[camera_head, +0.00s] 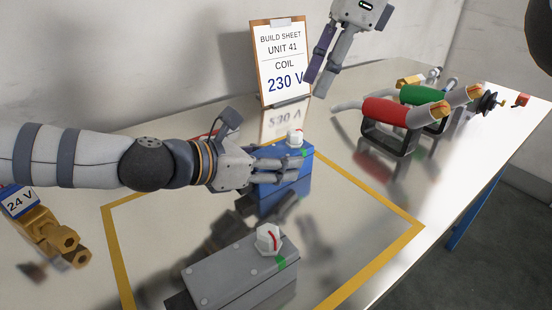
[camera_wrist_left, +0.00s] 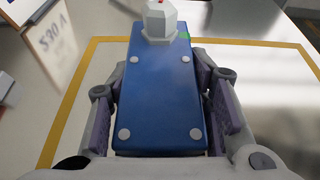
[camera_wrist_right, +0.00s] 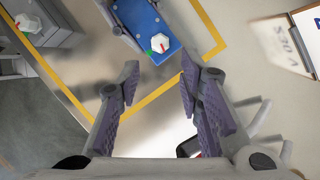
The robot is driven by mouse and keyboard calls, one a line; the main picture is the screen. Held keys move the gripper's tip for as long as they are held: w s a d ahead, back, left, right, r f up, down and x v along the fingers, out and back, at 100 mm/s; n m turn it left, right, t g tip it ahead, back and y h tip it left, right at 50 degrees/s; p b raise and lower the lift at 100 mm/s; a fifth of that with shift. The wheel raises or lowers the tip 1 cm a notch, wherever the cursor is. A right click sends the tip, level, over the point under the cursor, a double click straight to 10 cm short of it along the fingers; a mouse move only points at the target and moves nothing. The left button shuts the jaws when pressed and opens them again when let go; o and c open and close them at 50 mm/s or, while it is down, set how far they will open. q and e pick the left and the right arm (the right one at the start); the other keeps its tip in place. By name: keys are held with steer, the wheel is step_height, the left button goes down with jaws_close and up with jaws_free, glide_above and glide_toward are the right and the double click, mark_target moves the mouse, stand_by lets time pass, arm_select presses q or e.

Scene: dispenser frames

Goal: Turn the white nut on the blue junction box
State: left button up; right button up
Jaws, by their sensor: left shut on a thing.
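The blue junction box (camera_head: 281,169) stands inside the yellow outline near the sign, with a white nut (camera_head: 294,137) on its top at one end. The nut has a red mark, and a green mark is on the box beside it. My left gripper (camera_head: 298,172) is shut on the blue box, with a finger along each side in the left wrist view (camera_wrist_left: 165,120). My right gripper (camera_head: 318,90) is raised behind the box, in front of the sign. Its fingers are apart and empty in the right wrist view (camera_wrist_right: 155,85), where the nut (camera_wrist_right: 159,43) shows beyond them.
A grey box (camera_head: 235,273) with its own white nut (camera_head: 268,239) stands at the front. The build sheet (camera_head: 279,60) reads coil 230 V. Red (camera_head: 390,111) and green (camera_head: 424,96) coils stand in holders at the right. Brass parts with a 24 V tag (camera_head: 20,203) lie at the left.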

stand_by(0.4)
steer(key=shift+o, duration=1)
steer(key=shift+d+f, duration=0.1)
steer(key=shift+f, duration=0.2)
steer(key=m+t+y, duration=0.3)
steer(key=t+y, duration=0.2)
steer(key=y, duration=0.8)
glide_toward(296, 131)
steer(key=shift+s+d, duration=0.55)
steer(key=shift+d, duration=0.1)
steer(key=shift+d+f+m+t, duration=0.15)
steer(key=shift+f+m+t, duration=0.15)
steer(key=shift+t, duration=0.1)
steer(key=x, duration=1.2)
steer(key=shift+d, duration=0.1)
steer(key=shift+c, duration=0.2)
